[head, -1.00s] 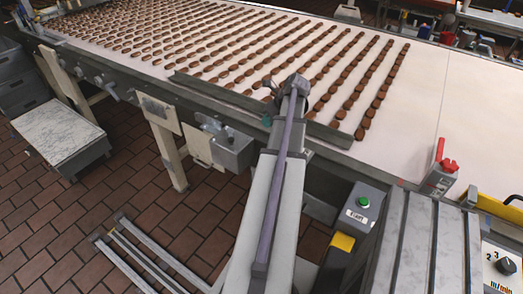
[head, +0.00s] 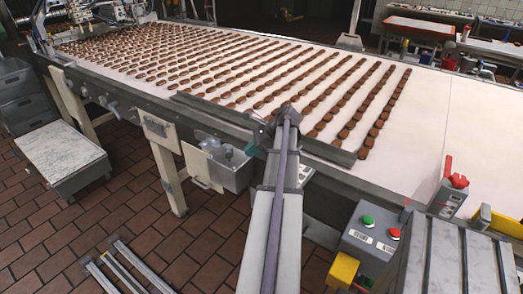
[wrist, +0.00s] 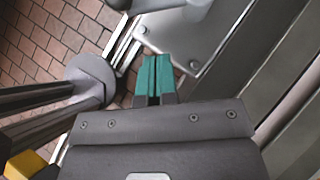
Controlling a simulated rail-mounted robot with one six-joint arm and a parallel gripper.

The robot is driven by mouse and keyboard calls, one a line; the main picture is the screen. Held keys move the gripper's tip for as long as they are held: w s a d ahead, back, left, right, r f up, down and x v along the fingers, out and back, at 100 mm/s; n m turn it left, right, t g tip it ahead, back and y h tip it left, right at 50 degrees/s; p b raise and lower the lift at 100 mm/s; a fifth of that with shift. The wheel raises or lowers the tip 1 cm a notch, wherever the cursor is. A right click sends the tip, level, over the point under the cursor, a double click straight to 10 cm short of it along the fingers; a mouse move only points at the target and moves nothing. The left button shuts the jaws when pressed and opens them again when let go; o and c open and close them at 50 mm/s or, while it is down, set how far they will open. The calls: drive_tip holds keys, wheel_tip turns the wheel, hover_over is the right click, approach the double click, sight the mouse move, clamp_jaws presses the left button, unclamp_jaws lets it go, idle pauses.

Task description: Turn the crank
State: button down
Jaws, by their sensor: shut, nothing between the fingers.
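A grey metal box (head: 230,172) hangs on the near side of the conveyor, with a grey handle-like part (head: 211,146) at its upper left. That part may be the crank; it is too small to tell. My gripper (head: 250,150) shows as a bit of teal just right of the box, partly hidden by my arm. In the wrist view my gripper's teal fingers (wrist: 155,60) are shut together and empty. They point at a bolted grey plate (wrist: 195,38) with a rounded grey part (wrist: 160,4) above it, cut off by the frame. I see no contact.
The white conveyor belt (head: 420,130) carries rows of brown pieces behind my arm. A grey button box (head: 375,235) with green and red buttons and a red-handled switch (head: 455,172) stand at right. A grey cabinet (head: 62,160) stands at left.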

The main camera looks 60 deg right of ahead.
sight(238, 164)
drive_tip(key=w+a, duration=0.2)
drive_tip(key=w, duration=0.1)
drive_tip(key=shift+w+a+f+p, duration=0.2)
drive_tip(key=shift+w+a+p, duration=0.1)
drive_tip(key=shift+p, duration=0.1)
drive_tip(key=shift+a+m+t+h, duration=0.3)
drive_tip(key=shift+m+h, duration=0.2)
drive_tip(key=shift+m, duration=0.2)
